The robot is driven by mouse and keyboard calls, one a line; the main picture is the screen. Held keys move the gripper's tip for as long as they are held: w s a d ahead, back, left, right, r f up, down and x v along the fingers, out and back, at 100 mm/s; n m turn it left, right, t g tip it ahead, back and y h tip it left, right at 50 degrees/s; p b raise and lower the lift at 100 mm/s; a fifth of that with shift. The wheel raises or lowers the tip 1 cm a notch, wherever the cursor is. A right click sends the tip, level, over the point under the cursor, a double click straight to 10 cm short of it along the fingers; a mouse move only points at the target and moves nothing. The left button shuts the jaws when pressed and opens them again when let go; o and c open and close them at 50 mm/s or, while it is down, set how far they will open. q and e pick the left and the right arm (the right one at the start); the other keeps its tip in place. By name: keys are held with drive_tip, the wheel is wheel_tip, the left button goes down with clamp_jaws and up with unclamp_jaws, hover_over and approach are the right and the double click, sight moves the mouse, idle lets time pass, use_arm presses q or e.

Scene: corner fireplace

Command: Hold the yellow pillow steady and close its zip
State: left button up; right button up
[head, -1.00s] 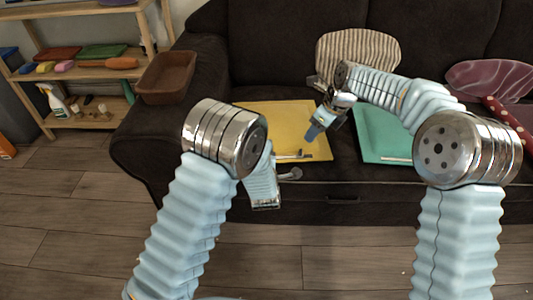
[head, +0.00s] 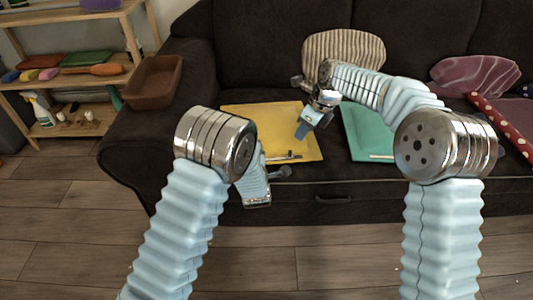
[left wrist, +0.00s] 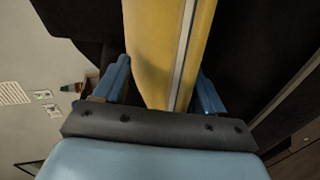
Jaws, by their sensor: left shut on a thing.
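The yellow pillow (head: 262,124) lies flat on the dark sofa seat. A thin pale strip with small dark parts, which looks like its zip (head: 277,159), runs along its front edge. My left gripper (left wrist: 160,82) is shut on the yellow pillow (left wrist: 152,35), with a blue finger on either side of its edge. A grey strip (left wrist: 184,50) runs along that edge between the fingers. In the head view my left arm hides most of this gripper. My right gripper (head: 303,130) points down over the pillow's right part; its jaw opening and any contact are unclear.
A teal pillow (head: 368,134) lies just right of the yellow one. A striped cushion (head: 343,50), a purple cushion (head: 474,75) and a red dotted one (head: 503,127) are on the sofa. A brown basket (head: 153,84) sits on the left armrest. Shelves (head: 90,88) stand left.

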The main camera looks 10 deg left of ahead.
sight(290, 150)
drive_tip(key=w+a+r+n+g+h, duration=0.1)
drive_tip(key=w+a+n+g+h, duration=0.15)
drive_tip(key=n, duration=0.55)
drive_tip(key=shift+t+h, duration=0.35)
drive_tip(key=shift+h, duration=0.1)
drive_tip(key=f, duration=0.7)
drive_tip(key=a+f, duration=0.1)
drive_tip(key=f, duration=0.3)
drive_tip(key=shift+s+f, duration=0.25)
drive_tip(key=shift+s, duration=0.15)
clamp_jaws()
